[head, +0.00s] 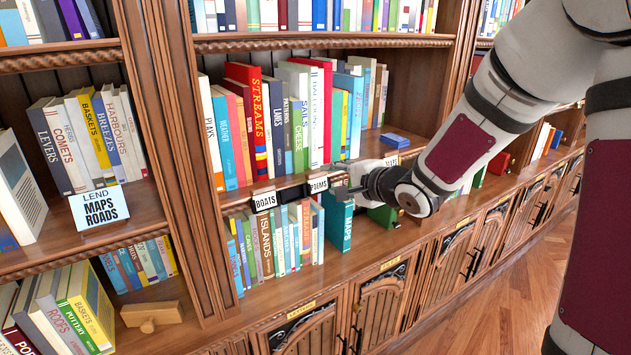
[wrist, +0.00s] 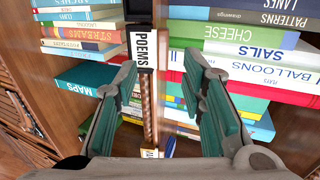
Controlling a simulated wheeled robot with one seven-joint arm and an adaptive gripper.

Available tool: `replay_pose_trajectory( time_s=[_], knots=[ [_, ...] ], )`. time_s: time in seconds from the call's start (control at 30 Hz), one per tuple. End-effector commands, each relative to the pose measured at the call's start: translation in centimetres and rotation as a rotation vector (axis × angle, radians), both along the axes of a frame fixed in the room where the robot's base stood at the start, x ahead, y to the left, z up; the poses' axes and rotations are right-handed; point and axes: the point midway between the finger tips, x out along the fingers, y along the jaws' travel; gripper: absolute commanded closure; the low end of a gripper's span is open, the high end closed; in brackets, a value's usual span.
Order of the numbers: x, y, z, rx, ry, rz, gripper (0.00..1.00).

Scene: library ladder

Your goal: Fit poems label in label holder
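The poems label (head: 318,185) is a white card with black lettering on the front edge of the middle shelf. It also shows in the wrist view (wrist: 143,48), with dark edging beside it that looks like the label holder. I cannot tell how fully the card sits in the holder. My gripper (head: 342,184) is just right of the label in the head view. In the wrist view my gripper (wrist: 160,70) is open, with its teal fingers apart on both sides of the shelf edge and nothing held between them. The label lies just beyond the fingertips.
A boats label (head: 264,201) is on the same shelf edge to the left, and another label (head: 391,160) is to the right. Books stand above and below the edge, including a teal maps book (head: 338,222) under my gripper. A blue book (head: 403,140) lies on the shelf.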

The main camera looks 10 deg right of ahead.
Motion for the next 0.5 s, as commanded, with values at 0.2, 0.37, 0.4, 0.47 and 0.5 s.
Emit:
replay_pose_trajectory(
  time_s=[0.2, 0.37, 0.4, 0.47, 0.5],
  knots=[
    [1.4, 0.4, -0.5, -0.001, 0.001, 0.0, 0.63],
    [3.2, 0.9, -1.0, 0.0, 0.0, 0.002, 0.63],
    [3.9, 1.0, -1.2, 0.0, 0.0, 0.002, 0.63],
    [4.6, 1.2, -1.5, -0.001, 0.001, 0.002, 0.63],
    [5.1, 1.3, -1.6, -0.001, 0.001, 0.003, 0.63]
  ],
)
